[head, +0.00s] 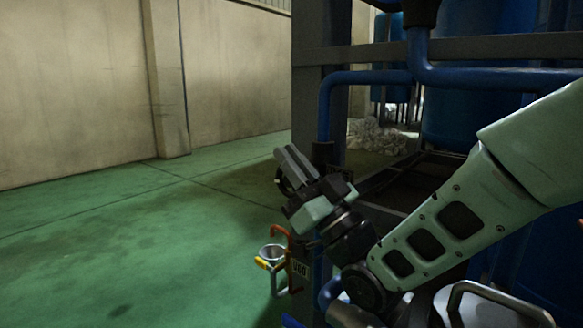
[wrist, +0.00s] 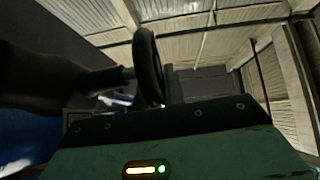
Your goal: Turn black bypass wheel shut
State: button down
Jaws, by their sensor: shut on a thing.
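The black bypass wheel (wrist: 148,65) shows nearly edge-on in the wrist view, as a dark ring with a stem on its left side. In the head view only a small dark curve of the wheel (head: 282,184) shows beside the fingers; the rest is hidden behind my gripper. My gripper (head: 291,164) is at the wheel, left of the grey post, with its fingers shut on the wheel. The fingertips' exact hold on the rim is not clear in either view.
Below my gripper, an orange bracket (head: 276,231) sits by a small funnel (head: 272,252) with a yellow part and a tag (head: 300,269). A grey post (head: 309,100) and blue pipe (head: 365,77) stand close by. The green floor (head: 110,235) at left is clear.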

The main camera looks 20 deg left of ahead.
jog(key=c, duration=1.5)
grip_release()
notch_tip(320, 180, up, 10)
jog(key=p, duration=0.5)
